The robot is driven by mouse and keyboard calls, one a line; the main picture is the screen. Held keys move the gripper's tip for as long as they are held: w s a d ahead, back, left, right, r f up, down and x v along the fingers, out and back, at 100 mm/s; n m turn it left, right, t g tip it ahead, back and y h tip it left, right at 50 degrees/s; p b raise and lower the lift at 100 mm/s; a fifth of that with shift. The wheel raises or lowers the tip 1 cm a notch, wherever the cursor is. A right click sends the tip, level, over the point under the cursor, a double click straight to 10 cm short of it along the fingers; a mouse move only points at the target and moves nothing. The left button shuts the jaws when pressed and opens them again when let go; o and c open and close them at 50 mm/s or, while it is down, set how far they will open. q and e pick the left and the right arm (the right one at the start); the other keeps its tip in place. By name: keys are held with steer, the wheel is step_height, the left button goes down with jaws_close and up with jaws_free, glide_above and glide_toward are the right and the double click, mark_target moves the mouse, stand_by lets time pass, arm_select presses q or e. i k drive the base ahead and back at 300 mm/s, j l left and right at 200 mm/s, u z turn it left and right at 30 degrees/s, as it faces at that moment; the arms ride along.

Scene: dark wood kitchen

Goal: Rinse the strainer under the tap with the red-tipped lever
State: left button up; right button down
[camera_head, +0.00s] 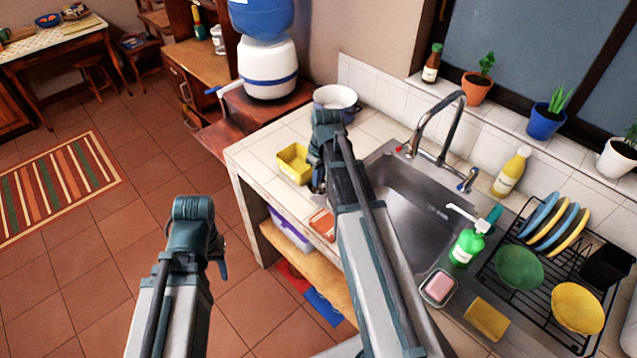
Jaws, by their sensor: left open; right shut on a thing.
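The curved metal tap (445,122) stands behind the steel sink (411,212). Its red-tipped lever (399,149) is on the left side and a blue-tipped lever (467,180) is on the right. My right gripper (318,183) points down over the counter left of the sink, next to the yellow container. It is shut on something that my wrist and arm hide. I cannot make out the strainer. My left gripper (219,268) is open, with no object visible in it, over the floor left of the counter; my wrist partly hides its fingers.
A yellow container (294,164) and a white pot (337,101) stand on the tiled counter (262,157). A green soap bottle (467,243), soap dish (438,287), yellow sponge (486,320) and dish rack (540,315) crowd the sink's right side. A yellow bottle (511,172) stands behind.

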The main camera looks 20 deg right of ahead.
mark_target(399, 149)
steer(key=k+l+z, duration=0.15)
steer(key=k, duration=1.1)
steer(key=z, duration=1.05)
steer(key=i+j, duration=0.1)
steer(key=j, duration=0.3)
steer(key=i+j, duration=0.1)
steer(key=j, duration=0.3)
steer(key=i+j, duration=0.1)
steer(key=j, duration=0.3)
steer(key=i+j, duration=0.2)
steer(key=i, duration=0.3)
